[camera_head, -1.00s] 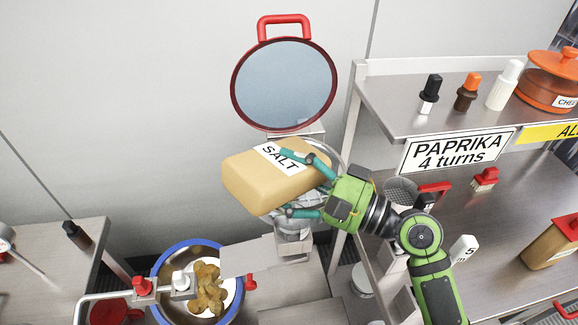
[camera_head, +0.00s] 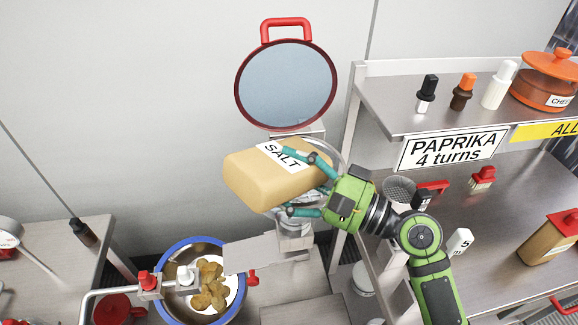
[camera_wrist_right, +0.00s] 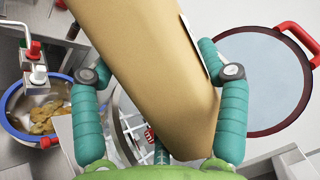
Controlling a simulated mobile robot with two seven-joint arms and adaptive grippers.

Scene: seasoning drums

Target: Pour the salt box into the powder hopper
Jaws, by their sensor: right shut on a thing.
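The salt box (camera_head: 268,182) is tan with a white SALT label and lies tilted in the air in front of the hopper's round lid. My right gripper (camera_head: 308,186) is shut on it; in the right wrist view the box (camera_wrist_right: 160,70) sits between the two teal fingers (camera_wrist_right: 160,95). The hopper lid (camera_head: 286,85), red-rimmed with a red handle, stands raised behind the box. The hopper's round opening (camera_head: 331,158) is mostly hidden by the box and my gripper; part of its grate (camera_wrist_right: 128,124) shows in the right wrist view. No powder is seen leaving the box. My left gripper is not in view.
A blue-rimmed bowl (camera_head: 163,262) with brown chips stands lower left, by a pipe with red and white knobs. A shelf (camera_head: 385,110) with shakers and an orange pot (camera_head: 548,82) is at the right. A second tan box (camera_head: 552,240) stands on the right counter.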

